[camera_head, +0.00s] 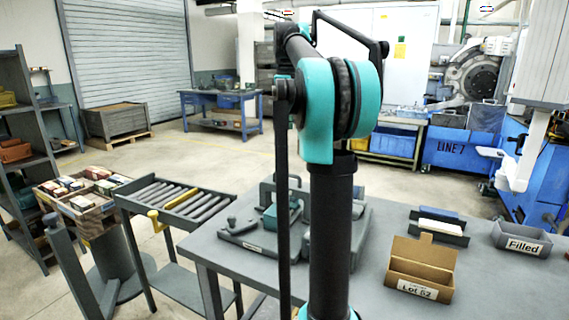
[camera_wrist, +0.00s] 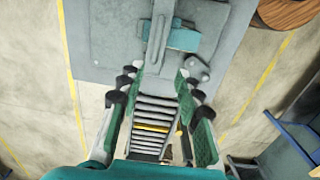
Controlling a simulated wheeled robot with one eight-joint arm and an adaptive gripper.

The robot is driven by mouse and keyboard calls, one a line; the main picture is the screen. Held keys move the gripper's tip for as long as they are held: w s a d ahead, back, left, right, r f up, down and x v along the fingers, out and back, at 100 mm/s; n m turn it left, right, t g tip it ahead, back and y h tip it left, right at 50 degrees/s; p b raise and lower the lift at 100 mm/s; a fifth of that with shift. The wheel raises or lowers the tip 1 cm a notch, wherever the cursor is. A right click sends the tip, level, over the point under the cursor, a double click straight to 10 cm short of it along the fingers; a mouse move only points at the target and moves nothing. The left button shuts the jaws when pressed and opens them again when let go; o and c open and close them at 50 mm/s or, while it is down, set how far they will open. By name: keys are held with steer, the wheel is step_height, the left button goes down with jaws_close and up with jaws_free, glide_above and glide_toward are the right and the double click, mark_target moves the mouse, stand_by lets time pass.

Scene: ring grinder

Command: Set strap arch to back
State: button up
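A grey fixture (camera_head: 250,241) stands on the grey table, partly hidden behind my arm in the head view. A grey arch (camera_head: 266,193), seemingly the strap arch, rises from it beside a teal block (camera_head: 271,218). Which way the arch leans is hard to tell. In the wrist view, the fixture is at the top, with a narrow grey bar (camera_wrist: 158,42), perhaps the arch, beside the teal block (camera_wrist: 184,38). My gripper (camera_wrist: 159,76) is open and empty, its two fingers apart below the bar in the picture. I cannot make out the gripper clearly in the head view.
A roller stand (camera_head: 182,201) with a yellow bar is left of the table (camera_head: 215,259). A parts bin (camera_head: 82,197) stands far left.

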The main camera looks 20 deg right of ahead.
glide_toward(287, 173)
step_height(287, 173, down, 8)
steer(key=shift+w+f, duration=0.15)
steer(key=shift+f, duration=0.05)
stand_by(0.5)
steer(key=shift+c, duration=0.2)
jaws_close()
